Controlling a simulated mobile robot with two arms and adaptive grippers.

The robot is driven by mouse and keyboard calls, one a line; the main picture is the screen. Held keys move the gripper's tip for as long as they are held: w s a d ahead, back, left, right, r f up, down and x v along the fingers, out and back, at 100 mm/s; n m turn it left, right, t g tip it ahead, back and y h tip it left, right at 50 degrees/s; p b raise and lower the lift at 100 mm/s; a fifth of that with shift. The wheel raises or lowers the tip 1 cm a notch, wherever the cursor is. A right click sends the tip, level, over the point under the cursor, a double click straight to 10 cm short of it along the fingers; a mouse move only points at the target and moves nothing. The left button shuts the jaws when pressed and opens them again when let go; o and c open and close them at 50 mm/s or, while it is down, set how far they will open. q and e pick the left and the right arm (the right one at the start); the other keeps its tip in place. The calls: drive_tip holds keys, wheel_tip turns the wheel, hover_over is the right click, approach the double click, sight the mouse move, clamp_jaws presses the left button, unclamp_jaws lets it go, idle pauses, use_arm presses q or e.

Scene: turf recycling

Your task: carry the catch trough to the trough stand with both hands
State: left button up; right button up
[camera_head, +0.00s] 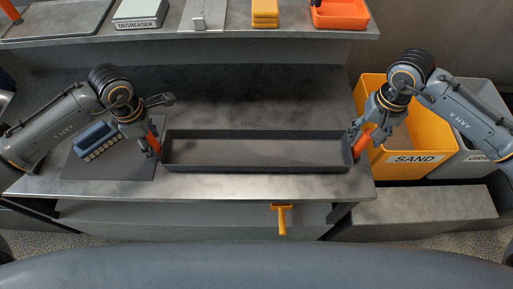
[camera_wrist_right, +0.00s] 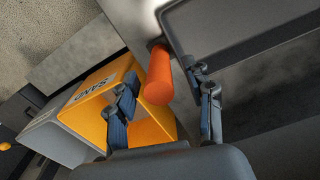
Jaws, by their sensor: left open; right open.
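The catch trough (camera_head: 258,168) is a long, shallow dark grey tray lying on the workbench in the head view. An orange handle shows at each end. My left gripper (camera_head: 153,143) is open at the left orange handle (camera_head: 154,140). My right gripper (camera_head: 359,140) is open at the right orange handle (camera_head: 364,142). In the right wrist view, the orange handle (camera_wrist_right: 159,75) lies between the spread fingers of my right gripper (camera_wrist_right: 163,95), and the trough (camera_wrist_right: 235,30) is at the top right. I cannot make out the trough stand for certain.
A yellow SAND bin (camera_head: 420,139) and a grey bin (camera_head: 480,130) stand right of the bench. A blue brush-like block (camera_head: 95,138) lies on a dark mat (camera_head: 110,168) at left. A back shelf (camera_head: 230,33) holds several items. A yellow T-shaped handle (camera_head: 283,215) sits below the front edge.

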sight(371, 128)
use_arm(q)
clamp_jaws()
use_arm(e)
clamp_jaws()
use_arm(q)
drive_tip(key=shift+w+r, duration=0.15)
drive_tip(key=shift+w, duration=0.05)
use_arm(e)
drive_tip(key=shift+w+r, duration=0.15)
drive_tip(key=shift+r, duration=0.05)
use_arm(q)
drive_tip(key=shift+r, duration=0.1)
